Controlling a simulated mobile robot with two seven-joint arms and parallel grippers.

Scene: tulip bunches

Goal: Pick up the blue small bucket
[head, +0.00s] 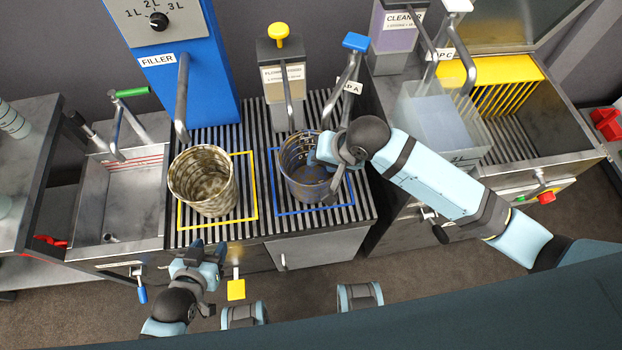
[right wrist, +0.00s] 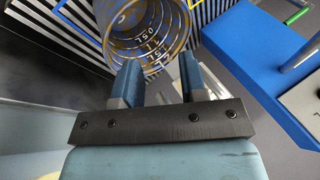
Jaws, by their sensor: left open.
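The blue small bucket (head: 300,180) appears as a grey-blue, shiny bucket standing upright inside a blue square outline on the slatted counter. In the right wrist view the bucket (right wrist: 145,22) shows volume marks and lies just beyond the fingertips. My right gripper (head: 324,150) is at the bucket's right rim. In its wrist view the right gripper's fingers (right wrist: 160,82) are spread apart with a clear gap; whether they touch the bucket I cannot tell. My left gripper (head: 208,249) is open and empty, low in front of the counter.
A brownish patterned bucket (head: 203,182) stands to the left in a yellow outline (head: 256,190). Behind are the blue filler (head: 205,85) with its spout and a flower-food dispenser (head: 282,80).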

